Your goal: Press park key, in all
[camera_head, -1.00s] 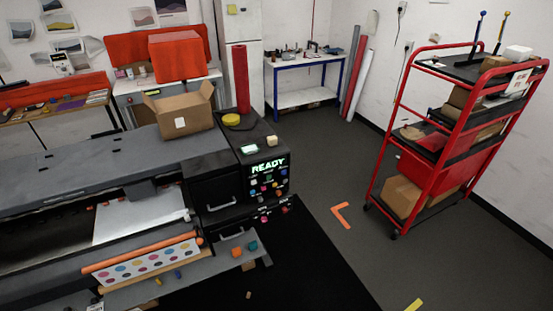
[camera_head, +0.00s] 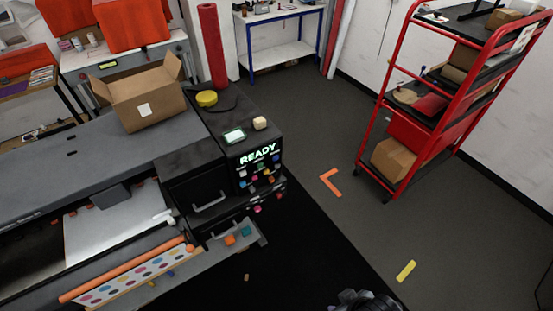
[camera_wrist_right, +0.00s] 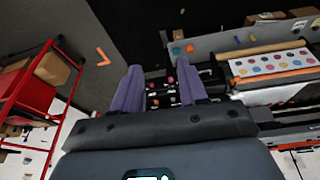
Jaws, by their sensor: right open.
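The printer's control panel (camera_head: 259,174) is on the right front of the black machine (camera_head: 200,185). Its lit display (camera_head: 258,153) reads READY, with several small coloured keys below it. The key labels are too small to read, so I cannot tell which one is the park key. In the right wrist view, my right gripper (camera_wrist_right: 153,68) is open, with two purple fingers apart. Dark machine parts with small red and pink keys (camera_wrist_right: 154,100) show between and beyond the fingers. I see no contact with a key. My left gripper is not in view.
An open cardboard box (camera_head: 148,105), a yellow roll (camera_head: 206,98) and a small lit screen (camera_head: 234,136) are on top of the machine. A sloping tray (camera_head: 213,250) juts out in front. A red cart (camera_head: 400,150) stands right.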

